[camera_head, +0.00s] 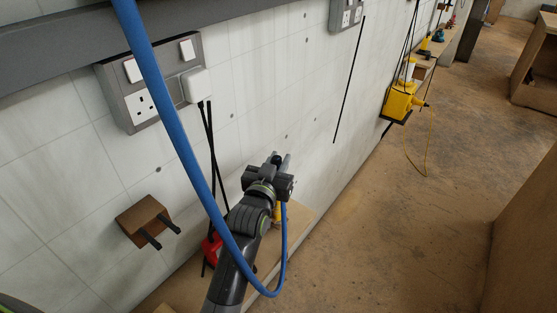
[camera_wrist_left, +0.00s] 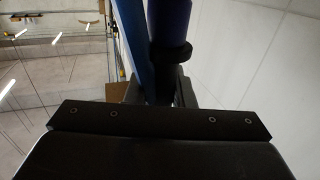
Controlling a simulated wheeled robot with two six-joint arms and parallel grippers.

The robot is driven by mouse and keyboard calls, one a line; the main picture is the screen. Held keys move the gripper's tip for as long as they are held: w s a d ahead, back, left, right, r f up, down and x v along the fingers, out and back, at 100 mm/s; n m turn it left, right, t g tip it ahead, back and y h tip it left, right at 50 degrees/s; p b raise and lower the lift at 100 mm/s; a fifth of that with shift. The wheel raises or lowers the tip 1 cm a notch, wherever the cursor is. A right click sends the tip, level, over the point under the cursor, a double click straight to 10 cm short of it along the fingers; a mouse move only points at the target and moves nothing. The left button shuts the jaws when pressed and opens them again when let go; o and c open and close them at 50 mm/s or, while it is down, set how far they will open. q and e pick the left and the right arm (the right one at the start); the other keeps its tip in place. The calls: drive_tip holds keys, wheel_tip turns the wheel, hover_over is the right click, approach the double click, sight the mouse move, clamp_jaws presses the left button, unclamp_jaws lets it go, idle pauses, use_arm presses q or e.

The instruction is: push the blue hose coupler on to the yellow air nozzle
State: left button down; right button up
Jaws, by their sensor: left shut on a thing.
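My left gripper (camera_head: 280,160) is in the middle of the head view, close to the white wall and above a wooden ledge. It is shut on a dark blue cylinder, which I take to be the hose coupler (camera_head: 277,159). In the left wrist view the coupler (camera_wrist_left: 170,22) stands between the fingers, with a black collar (camera_wrist_left: 170,55). A small yellow piece (camera_head: 278,213) shows just below the gripper, partly hidden; it may be the air nozzle, but I cannot tell. I cannot see whether coupler and nozzle touch. My right gripper is not in view.
A blue hose (camera_head: 165,115) hangs across the left of the head view and loops up beside the gripper. A socket panel (camera_head: 140,108) with a plug and black cables is on the wall. A brown block with pegs (camera_head: 144,220) juts out lower left. Open floor (camera_head: 400,210) lies right.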

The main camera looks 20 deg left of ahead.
use_arm(q)
drive_tip(key=shift+s+f, duration=0.1)
drive_tip(key=shift+f, duration=0.3)
idle(0.8)
drive_tip(key=c, duration=1.2)
unclamp_jaws()
drive_tip(key=shift+o, duration=0.2)
